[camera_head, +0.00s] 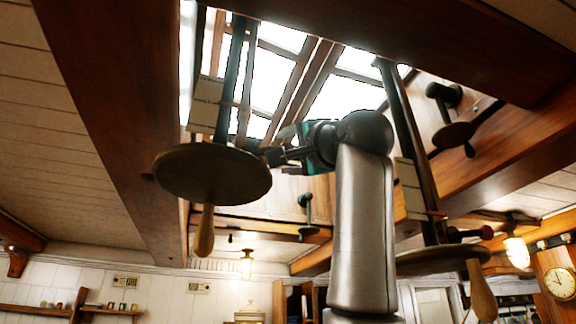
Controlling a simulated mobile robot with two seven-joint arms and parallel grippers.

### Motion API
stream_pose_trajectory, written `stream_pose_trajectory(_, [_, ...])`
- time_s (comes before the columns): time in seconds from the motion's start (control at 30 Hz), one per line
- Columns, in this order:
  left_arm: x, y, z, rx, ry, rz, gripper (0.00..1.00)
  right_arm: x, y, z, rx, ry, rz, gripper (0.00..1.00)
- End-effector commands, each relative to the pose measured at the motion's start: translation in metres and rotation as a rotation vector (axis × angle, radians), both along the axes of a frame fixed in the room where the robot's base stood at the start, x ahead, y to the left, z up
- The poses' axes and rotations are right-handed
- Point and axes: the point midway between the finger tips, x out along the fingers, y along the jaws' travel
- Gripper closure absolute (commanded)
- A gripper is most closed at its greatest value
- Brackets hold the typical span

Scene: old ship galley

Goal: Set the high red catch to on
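A dark red rounded piece (453,136) sits on the wooden skylight coaming at the upper right, with a dark knob close above it. A smaller red knob (486,232) on a dark stem shows lower right, behind a hanging rod. I cannot tell which is the high red catch. My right arm rises from the bottom, and my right gripper (275,153) points left near the hanging rods, well left of both red pieces. Its fingertips are dark against the rods, so whether it is open or touching anything is unclear. My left gripper is out of view.
A round wooden disc (212,174) with a handle below hangs on a dark rod left of my gripper. A similar disc (440,259) hangs at right. Ceiling beams (110,110) frame the bright skylight. A lamp (516,250) and a clock (560,282) are at right.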

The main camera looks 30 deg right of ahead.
Motion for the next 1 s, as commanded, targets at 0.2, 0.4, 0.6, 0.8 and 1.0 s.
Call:
stream_pose_trajectory(0.2, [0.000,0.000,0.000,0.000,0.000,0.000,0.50,0.000,0.000,0.000,-0.001,-0.001,0.000,0.26])
stream_pose_trajectory(0.4, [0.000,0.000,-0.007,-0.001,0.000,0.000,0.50,-0.010,0.001,-0.005,-0.002,-0.003,0.001,0.26])
stream_pose_trajectory(0.6, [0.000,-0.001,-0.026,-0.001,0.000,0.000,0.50,-0.047,0.004,-0.025,-0.003,-0.007,0.001,0.26])
stream_pose_trajectory(0.8, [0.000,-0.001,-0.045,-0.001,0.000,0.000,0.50,-0.091,0.007,-0.047,-0.003,-0.007,0.001,0.26])
stream_pose_trajectory(1.0, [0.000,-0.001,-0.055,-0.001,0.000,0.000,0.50,-0.123,0.008,-0.061,-0.001,-0.004,0.001,0.26])
